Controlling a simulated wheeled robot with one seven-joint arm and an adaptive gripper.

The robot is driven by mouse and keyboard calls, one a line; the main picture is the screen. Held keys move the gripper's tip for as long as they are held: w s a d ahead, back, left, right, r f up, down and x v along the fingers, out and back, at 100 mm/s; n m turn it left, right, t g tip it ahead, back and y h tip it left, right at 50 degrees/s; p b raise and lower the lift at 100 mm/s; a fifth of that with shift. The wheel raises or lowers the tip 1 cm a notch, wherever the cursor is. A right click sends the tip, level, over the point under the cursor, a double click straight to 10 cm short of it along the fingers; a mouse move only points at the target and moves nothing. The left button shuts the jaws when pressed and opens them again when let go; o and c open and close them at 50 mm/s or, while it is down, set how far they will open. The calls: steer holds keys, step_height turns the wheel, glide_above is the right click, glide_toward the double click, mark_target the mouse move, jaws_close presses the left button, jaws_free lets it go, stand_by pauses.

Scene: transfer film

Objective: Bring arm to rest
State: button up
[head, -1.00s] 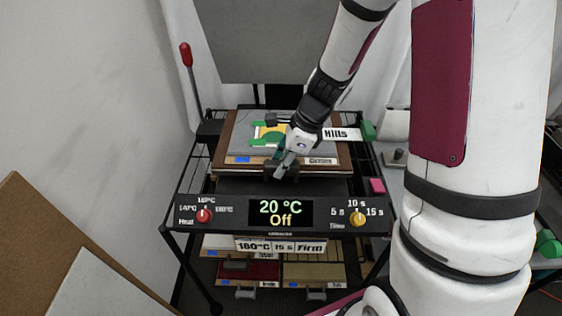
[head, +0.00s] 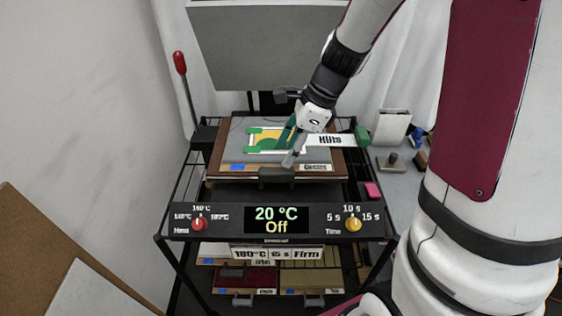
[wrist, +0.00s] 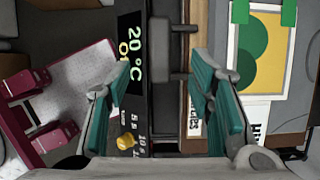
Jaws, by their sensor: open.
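My gripper (head: 290,150) is above the front right part of the heat press bed, with nothing held. In the wrist view its teal fingers (wrist: 168,105) are spread apart and the gap between them is empty. Below lies a board (head: 214,165) with a grey pad and a yellow and green picture (head: 262,137), held by green clips. The picture also shows in the wrist view (wrist: 270,62) at the upper right. A "Hills" label (head: 330,140) lies beside it, partly behind my gripper.
The press panel (head: 277,219) reads 20 °C, Off. A red-tipped lever (head: 180,68) stands at the left and the raised grey plate (head: 260,45) is behind. Drawers (head: 245,278) sit below. A brown board (head: 40,250) leans at lower left.

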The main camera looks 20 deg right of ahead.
steer(key=shift+v, duration=1.95)
steer(key=s+a+r+n+t+h, duration=0.1)
steer(key=s+a+r+n+h, duration=0.1)
steer(key=s+r+n, duration=0.4)
steer(key=s+a+r+n+t+h, duration=0.2)
steer(key=s+r+n, duration=0.4)
steer(key=s+n, duration=0.5)
steer(key=shift+s+r+n+t, duration=0.3)
steer(key=shift+s+n, duration=0.05)
steer(key=shift+n, duration=2.45)
steer(key=shift+a, duration=0.1)
